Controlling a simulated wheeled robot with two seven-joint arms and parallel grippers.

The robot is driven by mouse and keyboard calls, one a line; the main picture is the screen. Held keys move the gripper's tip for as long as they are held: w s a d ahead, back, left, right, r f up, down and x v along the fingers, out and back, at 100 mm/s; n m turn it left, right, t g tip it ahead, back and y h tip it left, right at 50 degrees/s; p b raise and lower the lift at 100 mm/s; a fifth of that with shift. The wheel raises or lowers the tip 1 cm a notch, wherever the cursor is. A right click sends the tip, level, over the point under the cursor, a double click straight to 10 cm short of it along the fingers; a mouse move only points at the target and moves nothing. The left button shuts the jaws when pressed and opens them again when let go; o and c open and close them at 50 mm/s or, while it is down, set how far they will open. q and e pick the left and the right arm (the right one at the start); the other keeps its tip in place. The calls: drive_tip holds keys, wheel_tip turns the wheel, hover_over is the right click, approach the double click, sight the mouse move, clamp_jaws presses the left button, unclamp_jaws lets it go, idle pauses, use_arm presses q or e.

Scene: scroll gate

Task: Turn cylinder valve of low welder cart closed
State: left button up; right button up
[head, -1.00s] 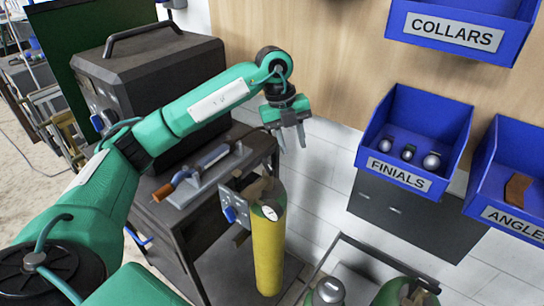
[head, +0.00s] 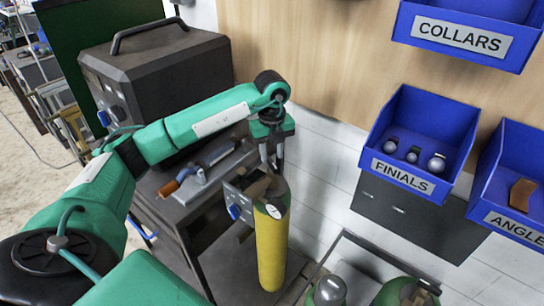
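The welder cart (head: 175,215) is dark grey and stands left of centre in the head view. A yellow cylinder (head: 271,250) with a green shoulder stands upright on its right side. A round white-faced gauge (head: 274,211) shows near the cylinder's top. The cylinder valve is small and dark there, and I cannot make out its handle or how far it is turned. My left gripper (head: 272,164) is just above the cylinder top, fingers pointing down. A gap shows between its fingers, and I see nothing held. My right gripper is out of view.
A dark welder box (head: 155,75) stands on the cart, with an orange-handled tool (head: 185,180) beside it. Blue bins, including the finials bin (head: 420,145), hang on the wall at right. More cylinders (head: 405,292) stand at the bottom edge.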

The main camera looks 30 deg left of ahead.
sight(272, 162)
use_arm(q)
drive_tip(key=shift+f, duration=1.5)
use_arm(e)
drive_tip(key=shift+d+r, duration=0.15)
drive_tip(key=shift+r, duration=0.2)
use_arm(q)
drive_tip(key=shift+c, duration=0.4)
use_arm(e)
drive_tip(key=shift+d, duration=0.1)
use_arm(q)
clamp_jaws()
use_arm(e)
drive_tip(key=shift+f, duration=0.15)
